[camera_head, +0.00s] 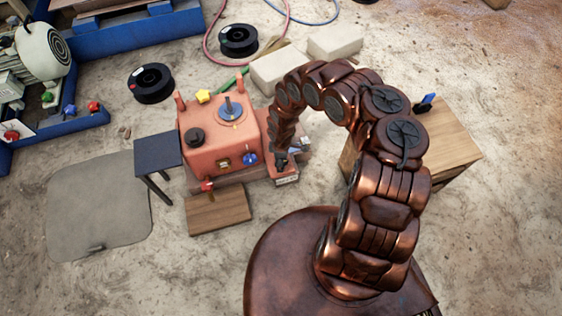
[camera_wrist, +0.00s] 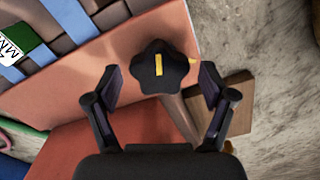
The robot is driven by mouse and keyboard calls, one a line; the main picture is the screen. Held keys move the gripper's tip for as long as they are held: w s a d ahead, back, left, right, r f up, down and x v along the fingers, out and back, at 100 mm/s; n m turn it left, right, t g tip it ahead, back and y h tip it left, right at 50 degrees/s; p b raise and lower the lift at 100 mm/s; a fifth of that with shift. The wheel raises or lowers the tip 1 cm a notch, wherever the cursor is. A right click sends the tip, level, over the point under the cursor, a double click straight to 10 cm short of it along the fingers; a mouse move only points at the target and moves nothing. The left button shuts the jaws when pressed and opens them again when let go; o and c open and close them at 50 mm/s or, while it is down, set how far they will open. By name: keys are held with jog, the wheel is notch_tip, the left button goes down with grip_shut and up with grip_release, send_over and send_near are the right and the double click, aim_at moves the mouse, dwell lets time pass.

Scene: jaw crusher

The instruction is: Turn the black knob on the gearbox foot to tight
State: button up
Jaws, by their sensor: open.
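The salmon-coloured gearbox (camera_head: 212,150) stands left of my arm in the head view. Its foot (camera_head: 284,173) sticks out at the right, below my wrist. In the wrist view the black star-shaped knob (camera_wrist: 160,66) has a yellow pointer line, nearly upright in the picture. My gripper (camera_wrist: 158,87) is open, one finger on each side of the knob, with a gap visible on both sides. A small yellow mark (camera_wrist: 193,61) shows just right of the knob. In the head view my gripper is small and dark over the foot, and I cannot make out the knob there.
The gearbox also carries a black knob (camera_head: 195,136), a blue knob (camera_head: 250,159), a red knob (camera_head: 207,185) and a yellow knob (camera_head: 204,96). A wooden board (camera_head: 218,208) lies in front. A wooden crate (camera_head: 452,147) stands right of my arm. Pale blocks (camera_head: 335,41) lie behind.

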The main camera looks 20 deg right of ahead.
jog(key=shift+c, duration=0.2)
jog(key=c, duration=1.1)
